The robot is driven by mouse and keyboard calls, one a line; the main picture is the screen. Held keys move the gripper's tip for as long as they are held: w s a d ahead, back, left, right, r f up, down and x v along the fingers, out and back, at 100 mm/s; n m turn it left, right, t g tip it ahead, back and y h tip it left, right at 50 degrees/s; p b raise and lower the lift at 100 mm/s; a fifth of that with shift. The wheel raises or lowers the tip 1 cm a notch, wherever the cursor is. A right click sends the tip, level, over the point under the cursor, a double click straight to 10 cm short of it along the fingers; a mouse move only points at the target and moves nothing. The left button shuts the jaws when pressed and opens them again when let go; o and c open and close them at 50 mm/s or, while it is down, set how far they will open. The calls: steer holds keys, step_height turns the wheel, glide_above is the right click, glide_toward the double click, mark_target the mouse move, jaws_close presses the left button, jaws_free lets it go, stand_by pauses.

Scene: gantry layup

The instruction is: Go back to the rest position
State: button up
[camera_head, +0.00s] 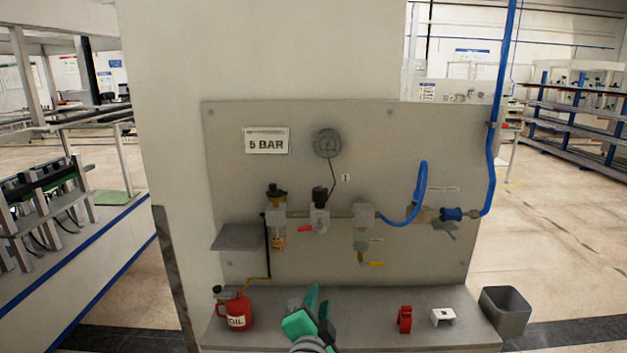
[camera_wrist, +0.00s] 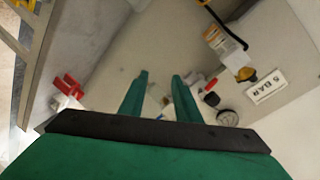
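My gripper (camera_head: 318,318) is green and black and shows low in the middle of the head view, in front of the grey shelf below the panel. In the wrist view my gripper (camera_wrist: 160,85) has its two green fingers apart, with nothing between them but the panel behind. The grey panel (camera_head: 420,135) carries a "5 BAR" sign (camera_head: 266,140), a round gauge (camera_head: 327,143) and a row of air fittings. The sign (camera_wrist: 265,86) and the gauge (camera_wrist: 227,117) also show in the wrist view, turned over.
On the shelf (camera_head: 370,330) stand a red oil can (camera_head: 234,309) at left, a red part (camera_head: 404,319) and a white block (camera_head: 443,317) at right. A grey bin (camera_head: 505,311) is beside the shelf's right end. A blue hose (camera_head: 498,110) hangs at right.

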steer(key=s+d+f+n+y, duration=0.15)
steer(key=s+f+n, duration=0.75)
steer(key=s+f, duration=1.2)
steer(key=s+a+f+n, duration=0.1)
steer(key=s, duration=1.1)
steer(key=s+a+f+n, duration=0.1)
steer(key=s+n, duration=0.1)
steer(key=s, duration=1.1)
steer(key=shift+s+a+f, duration=0.25)
steer(key=shift+f, duration=0.15)
steer(key=shift+o, duration=0.3)
steer(key=shift+y, duration=0.25)
